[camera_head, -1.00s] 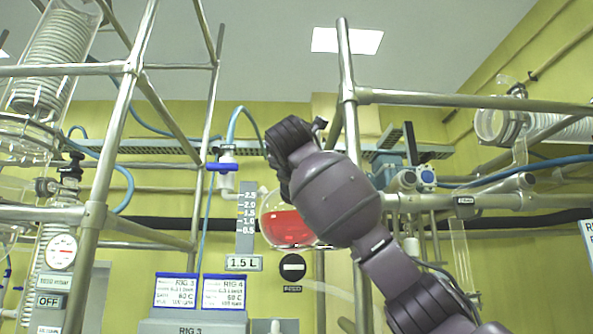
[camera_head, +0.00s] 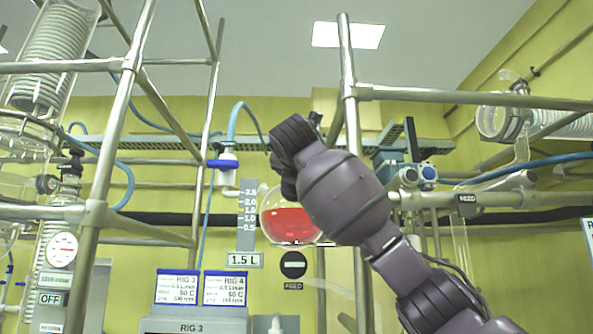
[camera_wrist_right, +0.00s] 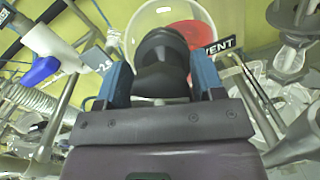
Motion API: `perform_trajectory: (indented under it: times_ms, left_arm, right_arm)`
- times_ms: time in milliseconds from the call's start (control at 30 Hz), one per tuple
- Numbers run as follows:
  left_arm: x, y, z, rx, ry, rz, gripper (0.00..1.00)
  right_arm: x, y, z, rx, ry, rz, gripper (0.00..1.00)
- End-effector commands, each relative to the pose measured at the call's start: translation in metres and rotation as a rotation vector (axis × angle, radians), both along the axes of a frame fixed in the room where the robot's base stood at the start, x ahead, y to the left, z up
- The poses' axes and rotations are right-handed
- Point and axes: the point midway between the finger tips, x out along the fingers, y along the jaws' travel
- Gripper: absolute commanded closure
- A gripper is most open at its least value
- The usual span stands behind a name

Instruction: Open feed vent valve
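My right arm rises in the head view, and its gripper is hidden there behind the arm's dark wrist links. In the right wrist view my right gripper (camera_wrist_right: 162,82) has its two blue-padded fingers on either side of a dark rounded knob (camera_wrist_right: 160,50). The fingers stand apart with the knob's base between them; I cannot tell whether both press on it. A black VENT label (camera_wrist_right: 220,46) is just right of the knob. The valve body under the knob is hidden. My left gripper is in neither view.
A round flask of red liquid (camera_head: 291,224) is behind my right arm, and also shows in the wrist view (camera_wrist_right: 197,33). A blue-handled valve (camera_head: 222,164) is to its left. Metal frame posts (camera_head: 349,85) and glass coils (camera_head: 45,65) stand around.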

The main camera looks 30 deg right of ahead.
Motion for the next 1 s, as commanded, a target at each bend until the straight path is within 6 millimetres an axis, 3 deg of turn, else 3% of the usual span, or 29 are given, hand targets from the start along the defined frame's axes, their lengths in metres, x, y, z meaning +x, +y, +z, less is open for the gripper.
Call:
perform_trajectory:
  times_ms: [100, 467, 1000]
  left_arm:
    - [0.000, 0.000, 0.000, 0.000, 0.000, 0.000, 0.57]
    - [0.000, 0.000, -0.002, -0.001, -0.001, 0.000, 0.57]
    - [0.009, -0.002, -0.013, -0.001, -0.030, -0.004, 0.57]
  right_arm:
    - [0.000, 0.000, 0.000, 0.000, 0.000, 0.000, 0.22]
    - [-0.005, 0.003, 0.001, 0.000, -0.003, 0.000, 0.22]
    - [-0.074, 0.054, 0.000, -0.001, -0.003, 0.002, 0.22]
